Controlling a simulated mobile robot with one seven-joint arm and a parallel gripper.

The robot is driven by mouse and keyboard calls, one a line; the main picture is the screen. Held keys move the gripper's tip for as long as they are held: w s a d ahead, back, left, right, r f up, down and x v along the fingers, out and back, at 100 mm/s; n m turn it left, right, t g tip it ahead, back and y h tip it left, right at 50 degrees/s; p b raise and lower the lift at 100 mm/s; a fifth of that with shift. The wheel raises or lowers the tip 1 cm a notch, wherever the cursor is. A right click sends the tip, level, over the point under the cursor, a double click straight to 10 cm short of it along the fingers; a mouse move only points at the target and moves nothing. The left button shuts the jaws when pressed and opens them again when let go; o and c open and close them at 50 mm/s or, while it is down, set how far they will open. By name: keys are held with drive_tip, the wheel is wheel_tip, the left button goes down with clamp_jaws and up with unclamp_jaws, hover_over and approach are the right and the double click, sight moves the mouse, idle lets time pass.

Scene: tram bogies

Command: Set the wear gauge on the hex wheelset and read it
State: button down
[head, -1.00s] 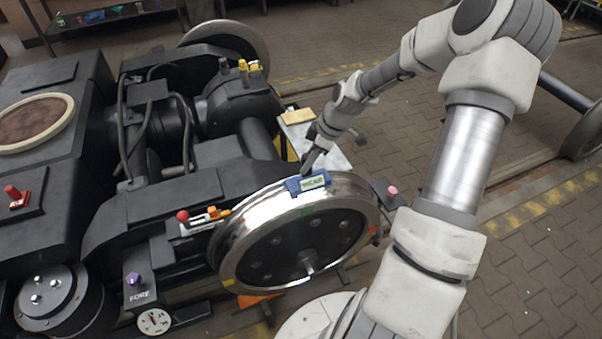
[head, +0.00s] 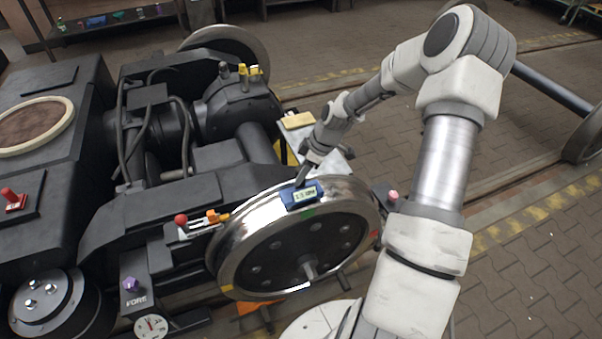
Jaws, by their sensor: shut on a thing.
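The wear gauge (head: 303,195) is a small blue block with a lit display, at the top of the near wheel's bright steel rim. The display shows characters too small to read surely. The near wheel (head: 275,250) has a dark disc face with several bolts, a stub axle end and a green mark under the gauge; a hex mark cannot be made out. My gripper (head: 301,181) comes down from behind the rim and is shut on the gauge's back upper edge. The contact between gauge and rim is partly hidden.
The black bogie frame (head: 150,205) with hoses fills the left. A lever with a red knob (head: 181,220) sits left of the wheel. A pale table (head: 335,165) with a tan block (head: 298,120) stands behind. Another wheelset (head: 555,92) lies at right; the paved floor between is clear.

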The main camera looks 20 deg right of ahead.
drive_tip(key=c, duration=0.5)
unclamp_jaws()
drive_tip(key=shift+r, duration=0.2)
drive_tip(key=p+v, duration=0.3)
drive_tip(key=v, duration=0.9)
